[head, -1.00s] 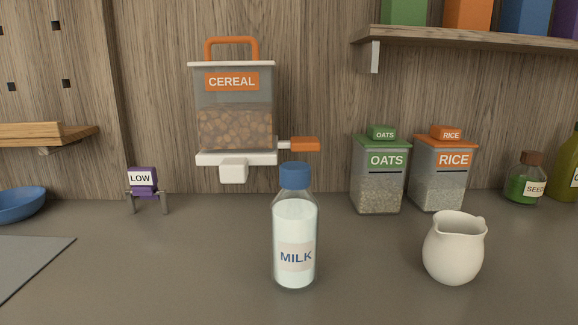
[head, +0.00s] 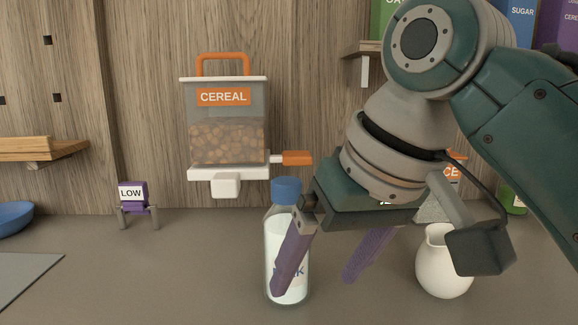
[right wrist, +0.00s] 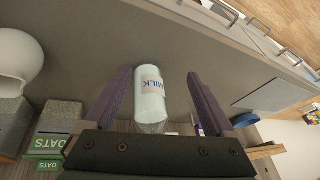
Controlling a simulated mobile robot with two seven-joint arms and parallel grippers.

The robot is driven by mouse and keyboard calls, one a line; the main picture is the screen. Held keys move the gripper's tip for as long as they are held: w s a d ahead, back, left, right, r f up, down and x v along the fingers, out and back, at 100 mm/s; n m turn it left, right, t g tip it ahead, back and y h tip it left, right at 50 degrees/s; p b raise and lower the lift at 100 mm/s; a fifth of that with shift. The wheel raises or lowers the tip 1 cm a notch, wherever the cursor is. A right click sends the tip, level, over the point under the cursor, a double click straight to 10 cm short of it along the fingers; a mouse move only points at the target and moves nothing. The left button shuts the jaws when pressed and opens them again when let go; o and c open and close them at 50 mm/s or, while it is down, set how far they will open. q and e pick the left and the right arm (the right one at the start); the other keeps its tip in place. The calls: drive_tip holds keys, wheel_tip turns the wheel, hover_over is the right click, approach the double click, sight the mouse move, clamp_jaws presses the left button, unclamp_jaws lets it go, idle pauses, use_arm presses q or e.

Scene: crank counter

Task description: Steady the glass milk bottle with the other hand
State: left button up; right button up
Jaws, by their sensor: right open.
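The glass milk bottle (head: 272,240) stands upright on the counter, with a blue cap and a white label. My right gripper (head: 312,287) is open and points down at it. One purple finger crosses in front of the bottle and hides part of its label; the other finger is to the right. In the right wrist view the bottle (right wrist: 150,85) shows between the spread fingers of my right gripper (right wrist: 160,73), closer to the left finger. I cannot tell whether a finger touches it. My left gripper is not in view.
A cereal dispenser (head: 225,125) with an orange handle is on the wall behind the bottle. A cream jug (head: 437,270) stands to the right, close to my wrist. A purple LOW block (head: 133,195) and a blue bowl (head: 12,218) are at left.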

approach(287, 181)
wheel_tip(287, 181, down, 5)
drive_tip(key=s+a, duration=0.1)
drive_tip(key=s, duration=0.2)
wheel_tip(287, 181, up, 8)
drive_tip(key=w+h, duration=0.1)
drive_tip(key=h, duration=0.1)
drive_tip(key=shift+t, duration=0.3)
drive_tip(key=x, duration=1.2)
drive_tip(key=shift+w+a+r, duration=0.1)
drive_tip(key=shift+a, duration=0.1)
